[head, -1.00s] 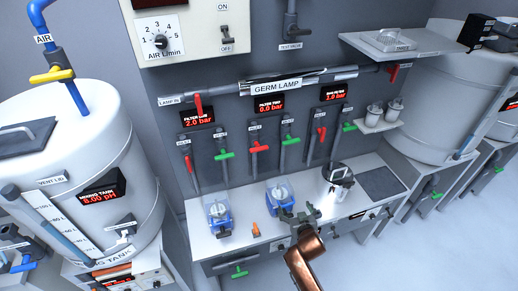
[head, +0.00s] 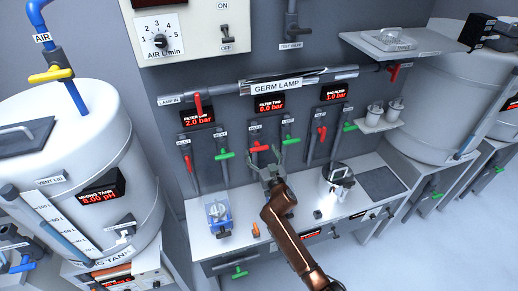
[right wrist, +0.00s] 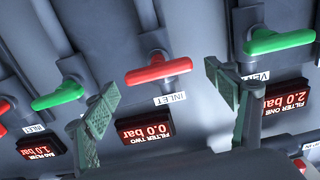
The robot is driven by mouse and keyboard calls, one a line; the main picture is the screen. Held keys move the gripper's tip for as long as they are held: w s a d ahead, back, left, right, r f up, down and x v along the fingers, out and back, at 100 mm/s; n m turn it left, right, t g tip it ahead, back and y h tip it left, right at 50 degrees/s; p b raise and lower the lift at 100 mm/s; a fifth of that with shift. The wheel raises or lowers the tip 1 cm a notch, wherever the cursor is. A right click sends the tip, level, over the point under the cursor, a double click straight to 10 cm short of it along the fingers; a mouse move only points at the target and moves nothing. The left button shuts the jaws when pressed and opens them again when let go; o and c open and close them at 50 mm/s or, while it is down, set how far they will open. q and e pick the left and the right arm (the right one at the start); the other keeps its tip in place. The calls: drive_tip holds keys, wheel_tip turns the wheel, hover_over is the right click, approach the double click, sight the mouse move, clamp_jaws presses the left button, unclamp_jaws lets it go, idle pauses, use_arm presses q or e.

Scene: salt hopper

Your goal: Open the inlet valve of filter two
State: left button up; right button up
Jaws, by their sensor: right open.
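The red inlet valve handle (head: 259,148) of filter two sits on its pipe below the filter two display (head: 269,103), which reads 0.0 bar. In the right wrist view the red handle (right wrist: 158,72) lies crosswise, with an INLET label beside it. My right gripper (head: 269,160) is just below and in front of the handle in the head view. In the right wrist view its open fingers (right wrist: 163,100) stand either side of the handle's image, with no contact visible. My left gripper is not in view.
The green valve handle (head: 291,141) of filter two is close on the right. Filter one has a red handle and a green handle (head: 225,155) to the left. The bench below holds a blue pump unit (head: 219,216) and a clamp-like orange part (head: 256,230).

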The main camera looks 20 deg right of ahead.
drive_tip(key=shift+w, duration=1.4)
drive_tip(key=shift+c, duration=0.4)
drive_tip(key=c, duration=1.1)
